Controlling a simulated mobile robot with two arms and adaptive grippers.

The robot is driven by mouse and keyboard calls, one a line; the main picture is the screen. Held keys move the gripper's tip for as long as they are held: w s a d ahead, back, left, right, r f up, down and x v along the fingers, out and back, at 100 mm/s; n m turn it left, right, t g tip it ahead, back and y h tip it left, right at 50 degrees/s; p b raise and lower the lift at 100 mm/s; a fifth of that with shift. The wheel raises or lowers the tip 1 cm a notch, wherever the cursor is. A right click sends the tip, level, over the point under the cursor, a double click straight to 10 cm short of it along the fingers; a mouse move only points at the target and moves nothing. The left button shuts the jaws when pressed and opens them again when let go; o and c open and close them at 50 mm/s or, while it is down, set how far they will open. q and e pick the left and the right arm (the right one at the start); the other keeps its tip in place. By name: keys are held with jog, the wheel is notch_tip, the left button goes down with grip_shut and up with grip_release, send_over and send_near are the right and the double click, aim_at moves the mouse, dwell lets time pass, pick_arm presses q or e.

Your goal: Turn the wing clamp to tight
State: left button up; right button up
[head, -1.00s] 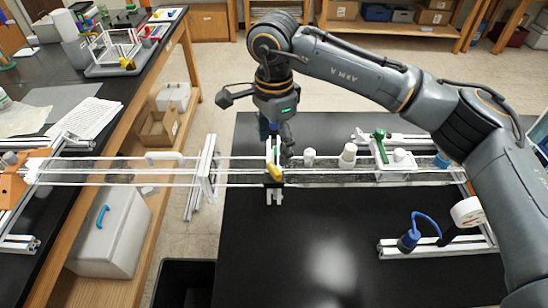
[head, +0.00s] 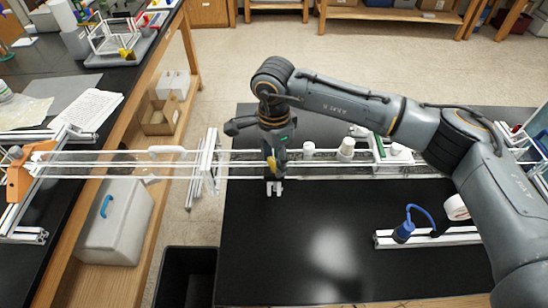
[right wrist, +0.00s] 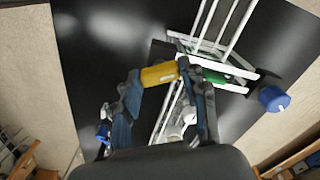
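The wing clamp sits on the long rail frame in the head view. Its yellow wing (head: 271,164) shows beside my right gripper (head: 275,172), which partly hides the clamp. In the right wrist view the yellow wing (right wrist: 160,73) lies between the fingertips of my right gripper (right wrist: 161,72). The wing fills the space between the fingers, and both fingers appear to touch it. The clamp's base is mostly hidden by the gripper. My left gripper is not in view.
White rails (head: 110,165) run from an orange end part (head: 18,180) across the gap to the black table (head: 330,240). White bottles (head: 346,148) stand right of the gripper. A blue-capped part with a cable (head: 403,232) sits front right. The table's front middle is clear.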

aim_at(274, 162)
jog(key=shift+c, duration=1.1)
jog(key=shift+f+m+b, duration=0.15)
jog(key=shift+m+b, duration=0.15)
jog(key=shift+b, duration=0.35)
jog(key=m+b, duration=0.8)
jog(key=b, duration=0.3)
jog(key=shift+f, duration=0.1)
jog(key=shift+r+m+b, duration=0.25)
jog(key=shift+m+b, duration=1.45)
jog(key=shift+m, duration=0.1)
jog(key=o, duration=1.1)
jog(key=shift+o, duration=0.2)
jog(key=shift+r, duration=0.1)
notch_tip(274, 162, up, 12)
